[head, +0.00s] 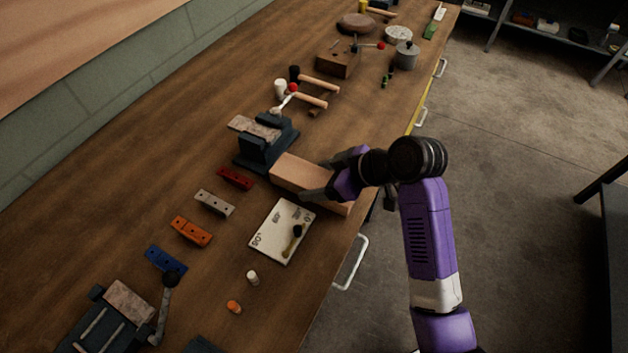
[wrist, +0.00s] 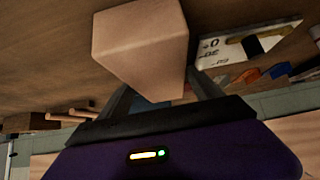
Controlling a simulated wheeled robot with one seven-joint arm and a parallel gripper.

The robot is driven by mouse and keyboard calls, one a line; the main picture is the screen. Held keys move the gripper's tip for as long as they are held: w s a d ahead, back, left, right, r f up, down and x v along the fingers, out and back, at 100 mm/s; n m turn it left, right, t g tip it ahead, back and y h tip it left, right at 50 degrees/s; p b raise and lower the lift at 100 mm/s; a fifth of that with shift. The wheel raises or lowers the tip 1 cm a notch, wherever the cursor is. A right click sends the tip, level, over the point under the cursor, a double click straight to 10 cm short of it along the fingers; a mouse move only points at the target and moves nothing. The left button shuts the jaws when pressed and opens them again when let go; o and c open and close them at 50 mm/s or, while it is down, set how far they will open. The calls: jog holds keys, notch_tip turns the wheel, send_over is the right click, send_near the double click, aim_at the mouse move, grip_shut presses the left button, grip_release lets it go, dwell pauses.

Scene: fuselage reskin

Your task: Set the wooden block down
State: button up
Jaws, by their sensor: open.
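The wooden block (head: 300,178) is a long, pale brown bar at the front edge of the workbench, beside the vise. It appears to lie on the bench top. My gripper (head: 325,183) is at the block from the right, with its fingers around the middle of it and the jaws open. In the wrist view the block (wrist: 141,45) fills the space ahead of the gripper (wrist: 160,95), with one finger on each side. Whether the fingers touch the block cannot be told.
A dark vise (head: 265,145) stands just behind the block. A white marked card (head: 270,235) with a small tool on it lies in front. Red, grey, orange and blue bars (head: 165,260) line the bench. Hammers (head: 310,98) lie farther back. The bench edge and drawer handle (head: 352,265) are close.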

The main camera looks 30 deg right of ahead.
jog(key=shift+x, duration=0.95)
jog(key=c, duration=1.5)
jog(key=shift+r, duration=0.15)
grip_shut()
jog(key=shift+r, duration=0.1)
